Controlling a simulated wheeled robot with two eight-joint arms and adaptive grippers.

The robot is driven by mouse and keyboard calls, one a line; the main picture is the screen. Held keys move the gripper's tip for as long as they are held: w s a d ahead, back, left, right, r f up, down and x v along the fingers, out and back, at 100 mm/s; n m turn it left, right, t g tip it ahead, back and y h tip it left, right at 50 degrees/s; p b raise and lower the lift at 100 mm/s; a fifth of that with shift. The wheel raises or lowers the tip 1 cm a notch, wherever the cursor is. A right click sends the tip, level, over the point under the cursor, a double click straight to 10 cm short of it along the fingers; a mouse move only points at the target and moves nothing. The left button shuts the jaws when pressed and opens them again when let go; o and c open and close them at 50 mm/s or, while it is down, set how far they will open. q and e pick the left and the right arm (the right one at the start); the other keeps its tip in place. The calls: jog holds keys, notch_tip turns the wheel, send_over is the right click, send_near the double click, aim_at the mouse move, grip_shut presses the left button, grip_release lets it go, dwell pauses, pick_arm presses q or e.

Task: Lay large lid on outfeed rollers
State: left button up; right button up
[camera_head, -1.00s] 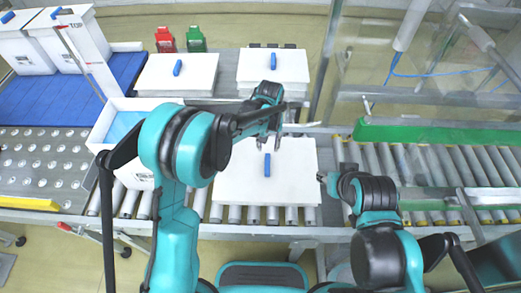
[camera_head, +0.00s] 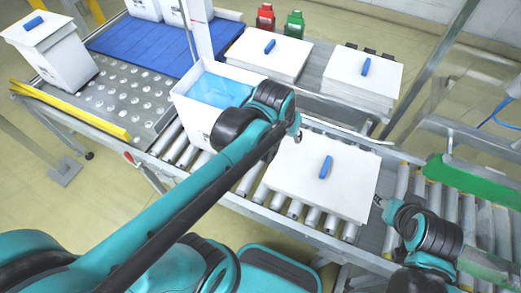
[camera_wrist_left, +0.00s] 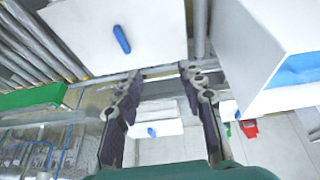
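A large white lid (camera_head: 300,178) with a blue handle (camera_head: 326,167) lies flat on the rollers in front of me. In the left wrist view, a white lid with a blue handle (camera_wrist_left: 122,40) shows just beyond the fingertips. My left gripper (camera_head: 297,132) is by the lid's back left edge, beside the box. In the left wrist view its fingers (camera_wrist_left: 158,76) are spread with nothing between them. My right gripper (camera_head: 379,201) is by the lid's right edge; its fingers are too small to read.
An open white box (camera_head: 192,116) with a blue liner stands left of the lid. Two lid stacks (camera_head: 262,58) (camera_head: 362,88) with blue handles lie behind. Red (camera_head: 265,17) and green (camera_head: 294,24) containers stand at the back. A green rail (camera_head: 470,183) is at right.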

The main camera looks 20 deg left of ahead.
pick_arm(q)
jog(key=s+a+t, duration=0.2)
jog(key=s+a, duration=0.2)
jog(key=s, duration=0.4)
jog(key=shift+a+f+y, duration=0.3)
jog(key=shift+f, duration=0.05)
jog(key=shift+c, duration=0.6)
